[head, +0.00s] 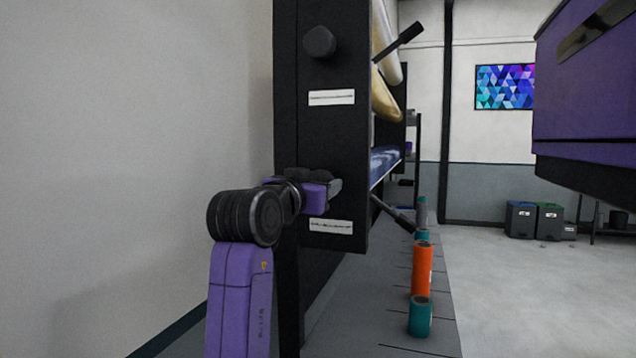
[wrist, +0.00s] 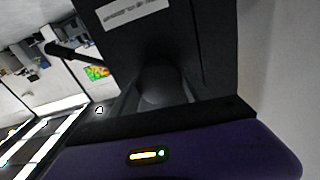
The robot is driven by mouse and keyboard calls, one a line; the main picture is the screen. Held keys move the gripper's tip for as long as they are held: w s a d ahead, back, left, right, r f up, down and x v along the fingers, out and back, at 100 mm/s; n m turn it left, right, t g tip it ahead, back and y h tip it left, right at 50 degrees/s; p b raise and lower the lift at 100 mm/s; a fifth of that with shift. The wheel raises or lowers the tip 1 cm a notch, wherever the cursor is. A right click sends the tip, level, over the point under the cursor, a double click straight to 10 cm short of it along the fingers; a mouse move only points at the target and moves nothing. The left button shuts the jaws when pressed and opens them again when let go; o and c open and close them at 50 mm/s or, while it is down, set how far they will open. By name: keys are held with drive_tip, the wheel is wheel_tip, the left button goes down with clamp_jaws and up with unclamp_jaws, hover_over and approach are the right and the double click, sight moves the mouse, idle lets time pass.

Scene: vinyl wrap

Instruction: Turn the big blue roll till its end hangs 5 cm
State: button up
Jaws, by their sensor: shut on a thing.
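The big blue roll (head: 384,160) lies across the black rack, below a tan roll and a cream roll. Only its near part shows past the rack's side panel; I cannot see how far its end hangs. My gripper (head: 333,188) is at the lower part of the panel, level with the blue roll. In the wrist view it is shut on a dark round knob (wrist: 163,86) that sits between its fingers on the panel.
A second black knob (head: 319,41) sits higher on the panel (head: 338,140), with white labels below each knob position. Small teal and orange rolls (head: 422,272) stand on the grey mat at right. A purple cabinet (head: 585,110) overhangs the upper right. A wall is at left.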

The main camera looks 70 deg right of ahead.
idle(0.4)
drive_tip(key=o, duration=1.4)
drive_tip(key=a+b, duration=0.1)
drive_tip(key=a, duration=0.3)
drive_tip(key=a+b, duration=0.1)
drive_tip(key=a, duration=0.2)
drive_tip(key=shift+s+a+f, duration=0.15)
drive_tip(key=shift+a, duration=0.25)
